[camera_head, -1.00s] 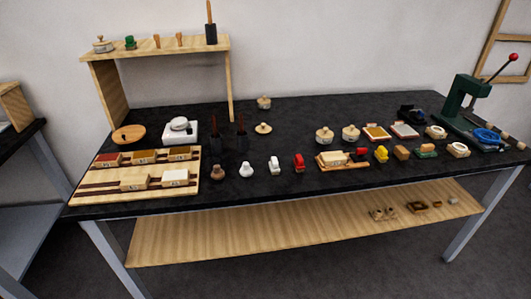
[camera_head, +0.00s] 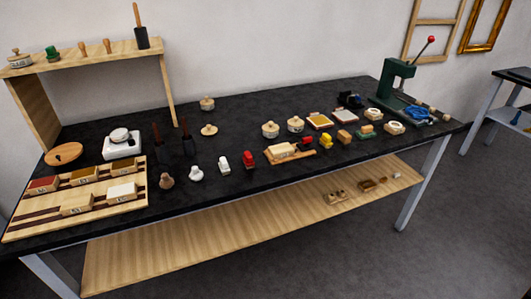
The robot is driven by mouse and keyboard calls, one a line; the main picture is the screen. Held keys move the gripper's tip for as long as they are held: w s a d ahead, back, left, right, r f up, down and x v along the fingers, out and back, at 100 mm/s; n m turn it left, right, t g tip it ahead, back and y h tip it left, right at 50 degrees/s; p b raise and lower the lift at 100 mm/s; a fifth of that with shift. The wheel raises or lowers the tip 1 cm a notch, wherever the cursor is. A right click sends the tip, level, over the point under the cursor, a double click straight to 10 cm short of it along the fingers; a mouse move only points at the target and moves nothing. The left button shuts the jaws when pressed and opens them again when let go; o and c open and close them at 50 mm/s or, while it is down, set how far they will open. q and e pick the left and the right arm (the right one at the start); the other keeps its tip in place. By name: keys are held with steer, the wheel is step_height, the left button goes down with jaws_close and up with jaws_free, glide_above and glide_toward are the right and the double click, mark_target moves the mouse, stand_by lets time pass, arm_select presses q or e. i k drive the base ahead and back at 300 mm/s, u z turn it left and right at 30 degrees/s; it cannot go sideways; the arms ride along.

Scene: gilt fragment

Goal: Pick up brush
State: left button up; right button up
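No brush shows clearly enough to be sure of it. A wooden handle (camera_head: 137,14) stands upright in a dark holder (camera_head: 142,38) on top of the wooden shelf. Two dark holders with slim brownish handles, a left one (camera_head: 158,146) and a right one (camera_head: 189,143), stand on the black tabletop in front of the shelf's right leg. I cannot tell which handle belongs to a brush. Neither of my grippers is in view.
The long black table (camera_head: 330,165) carries a wooden tray (camera_head: 52,225) of small boxes, several jars and stamps, and a green press (camera_head: 397,80) at the right. A wooden lower shelf (camera_head: 230,230) runs underneath. Floor in front is open.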

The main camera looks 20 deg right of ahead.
mark_target(223, 165)
steer(key=z, duration=1.85)
steer(key=i, duration=1)
steer(key=u, duration=2.5)
